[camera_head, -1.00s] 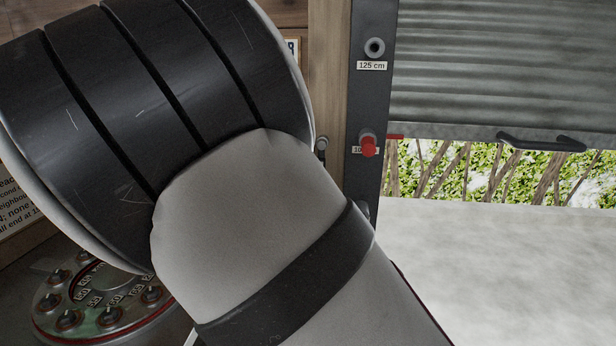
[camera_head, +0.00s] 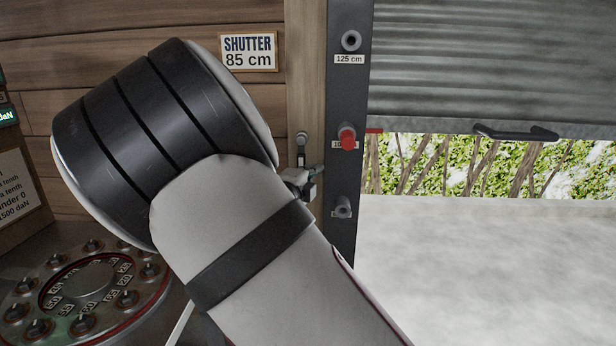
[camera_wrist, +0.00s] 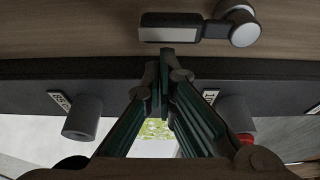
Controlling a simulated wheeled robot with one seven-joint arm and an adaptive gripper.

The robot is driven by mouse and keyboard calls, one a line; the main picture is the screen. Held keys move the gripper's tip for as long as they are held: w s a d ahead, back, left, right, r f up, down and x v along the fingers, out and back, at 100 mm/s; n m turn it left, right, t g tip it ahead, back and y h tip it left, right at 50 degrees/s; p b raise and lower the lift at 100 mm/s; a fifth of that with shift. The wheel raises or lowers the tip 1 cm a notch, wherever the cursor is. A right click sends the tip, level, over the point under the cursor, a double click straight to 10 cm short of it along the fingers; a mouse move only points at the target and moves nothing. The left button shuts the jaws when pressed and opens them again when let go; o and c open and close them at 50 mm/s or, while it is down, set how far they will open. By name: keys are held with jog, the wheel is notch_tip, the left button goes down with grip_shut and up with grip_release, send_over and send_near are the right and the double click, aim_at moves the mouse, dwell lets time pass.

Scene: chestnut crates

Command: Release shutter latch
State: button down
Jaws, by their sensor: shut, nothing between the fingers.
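The shutter latch (camera_head: 301,145) is a small grey knob with a short lever hanging down, on the wooden post left of the dark rail. In the wrist view its dark lever (camera_wrist: 184,27) runs left from the round knob. My gripper (camera_wrist: 165,66) is shut and empty, its tips close to the lever's free end; I cannot tell if they touch. In the head view my arm hides most of the gripper. The ribbed shutter (camera_head: 480,70) hangs partly lowered, with a black handle (camera_head: 515,133) on its bottom edge.
The dark rail (camera_head: 345,100) has a 125 cm socket (camera_head: 351,41), a red peg (camera_head: 347,138) below it and a lower socket (camera_head: 342,207). A sign (camera_head: 248,52) reads "SHUTTER 85 cm". A round dial plate (camera_head: 85,290) stands lower left. A pale counter (camera_head: 480,260) lies under the shutter.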

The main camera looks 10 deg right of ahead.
jog(key=shift+w+a+f+m+g+b, duration=0.15)
jog(key=shift+a+m+b, duration=0.1)
jog(key=shift+m+b, duration=0.15)
jog(key=shift+w+a+m+g+b, duration=0.15)
jog(key=shift+a+m+b, duration=0.1)
jog(key=shift+m, duration=0.15)
jog(key=w+a+r+m+y+b, duration=0.2)
jog(key=a+r+m+y+b, duration=0.2)
jog(key=m, duration=0.9)
jog(key=shift+w+a+r+y+b, duration=0.3)
jog(key=shift+a+y+b, duration=1)
jog(key=shift+a+b, duration=1.45)
jog(key=shift+d+b, duration=0.45)
jog(key=shift+b, duration=0.1)
